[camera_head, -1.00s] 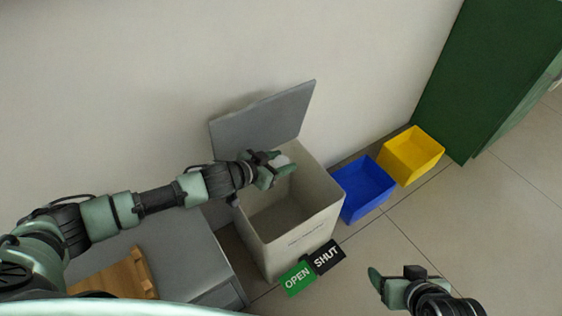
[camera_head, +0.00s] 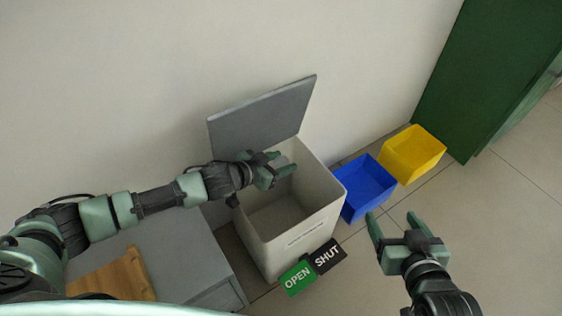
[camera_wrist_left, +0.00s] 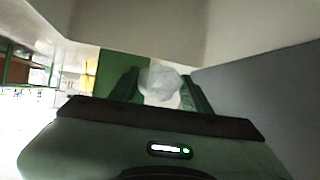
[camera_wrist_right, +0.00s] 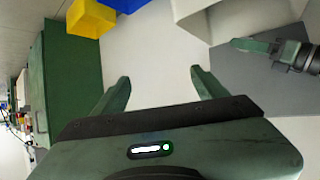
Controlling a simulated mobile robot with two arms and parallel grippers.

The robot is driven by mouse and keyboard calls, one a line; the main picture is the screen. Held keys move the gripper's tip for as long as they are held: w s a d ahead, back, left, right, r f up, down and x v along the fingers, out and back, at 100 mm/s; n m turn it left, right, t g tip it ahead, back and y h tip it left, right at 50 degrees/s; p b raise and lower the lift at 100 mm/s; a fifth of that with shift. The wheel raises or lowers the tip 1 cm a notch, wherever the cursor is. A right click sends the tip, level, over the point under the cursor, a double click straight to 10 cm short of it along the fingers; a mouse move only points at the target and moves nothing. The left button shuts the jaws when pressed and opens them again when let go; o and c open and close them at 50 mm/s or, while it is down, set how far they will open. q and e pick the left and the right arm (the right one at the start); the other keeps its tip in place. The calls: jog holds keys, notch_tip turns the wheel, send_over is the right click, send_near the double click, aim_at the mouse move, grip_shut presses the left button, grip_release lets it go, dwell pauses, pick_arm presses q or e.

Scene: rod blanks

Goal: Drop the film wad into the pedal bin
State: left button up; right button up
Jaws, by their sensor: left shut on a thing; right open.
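The film wad (camera_wrist_left: 160,82) is a crumpled, whitish, translucent lump between the fingers of my left gripper in the left wrist view. My left gripper (camera_head: 283,166) is shut on it, over the back part of the mouth of the pedal bin (camera_head: 316,224). The bin is a pale box with its grey lid (camera_head: 262,118) raised towards the wall. The wad is hard to make out in the head view. My right gripper (camera_head: 408,224) is open and empty, right of the bin and apart from it. It also shows in the right wrist view (camera_wrist_right: 160,78).
A green OPEN plate (camera_head: 297,278) and a black SHUT plate (camera_head: 327,256) are at the bin's front foot. A blue bin (camera_head: 364,188) and a yellow bin (camera_head: 412,154) stand to the right. A grey cabinet (camera_head: 190,262) is at the left. The floor at right is clear.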

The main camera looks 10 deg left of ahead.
aim_at(276, 165)
pick_arm(q)
jog(key=o, duration=1.4)
pick_arm(e)
jog(key=shift+s, duration=0.1)
pick_arm(q)
jog(key=p+v, duration=0.2)
jog(key=v, duration=0.5)
jog(key=shift+s+a+r, duration=0.15)
jog(key=shift+s+a, duration=0.1)
jog(key=shift+s, duration=0.05)
pick_arm(e)
jog(key=s+d+f+g+h, duration=0.1)
jog(key=s+d+f+g, duration=0.2)
jog(key=s+f+g, duration=0.3)
jog(key=s, duration=0.4)
jog(key=shift+d+f+g+h, duration=0.3)
jog(key=shift+d+f+h, duration=0.05)
jog(key=shift+f+h, duration=0.05)
